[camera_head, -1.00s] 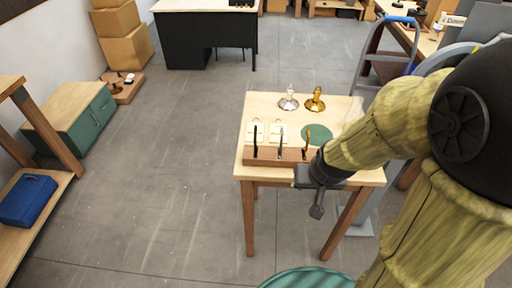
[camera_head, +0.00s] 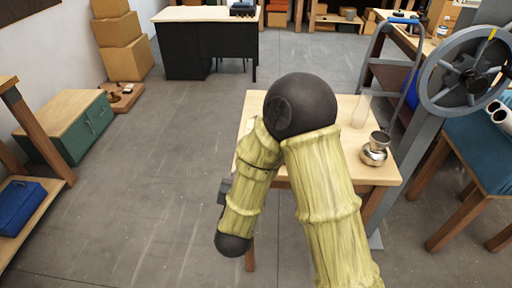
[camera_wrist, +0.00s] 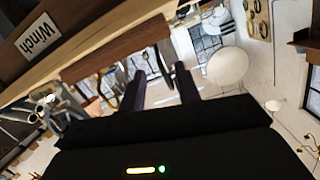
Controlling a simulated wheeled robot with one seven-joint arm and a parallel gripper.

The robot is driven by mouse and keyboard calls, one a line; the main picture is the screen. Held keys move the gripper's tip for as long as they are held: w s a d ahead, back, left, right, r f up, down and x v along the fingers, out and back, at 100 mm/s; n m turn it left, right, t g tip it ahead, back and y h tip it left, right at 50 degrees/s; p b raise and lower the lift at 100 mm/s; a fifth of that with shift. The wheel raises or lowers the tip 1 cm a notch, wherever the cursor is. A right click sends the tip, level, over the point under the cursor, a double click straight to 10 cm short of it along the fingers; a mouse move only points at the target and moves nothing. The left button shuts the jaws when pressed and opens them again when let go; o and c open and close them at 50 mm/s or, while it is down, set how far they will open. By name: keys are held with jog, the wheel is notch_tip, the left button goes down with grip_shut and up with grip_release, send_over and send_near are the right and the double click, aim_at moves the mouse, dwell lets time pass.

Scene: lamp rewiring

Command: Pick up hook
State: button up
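In the head view my arm covers the part of the small table (camera_head: 388,172) where the wooden rack with upright dark hooks stood in the earlier frame. Rack and hooks are hidden there now. A dark grey part at the left of my arm may be my gripper, but its fingers cannot be made out. In the wrist view my gripper (camera_wrist: 158,88) has its two dark fingers apart. A brown wooden bar (camera_wrist: 118,47) lies just beyond the fingertips. Thin dark and metallic shapes, perhaps hooks (camera_wrist: 165,54), show by the bar near the fingertips. Contact cannot be told.
A silver cup-like piece (camera_head: 374,152) and a clear glass piece (camera_head: 361,111) stand at the table's right. A large grey wheel (camera_head: 466,72) on a post stands to its right. A board labelled "Winch" (camera_wrist: 36,34) crosses the wrist view's upper left. Floor left of the table is free.

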jog(key=s, duration=0.1)
jog(key=s+t+h+b, duration=0.1)
jog(key=s, duration=0.1)
jog(key=shift+a+f+m+t+h, duration=0.3)
jog(key=shift+a+f+t+h, duration=0.05)
jog(key=shift+a+t+h, duration=0.05)
jog(key=shift+w, duration=0.15)
jog(key=w, duration=0.4)
jog(key=w+d+p, duration=0.1)
jog(key=w, duration=0.7)
jog(key=shift+d+p, duration=0.4)
jog(key=w, duration=0.1)
jog(key=w+d+p, duration=0.1)
jog(key=w, duration=0.2)
jog(key=shift+d+r, duration=0.2)
jog(key=shift+r, duration=0.05)
jog(key=shift+w, duration=0.5)
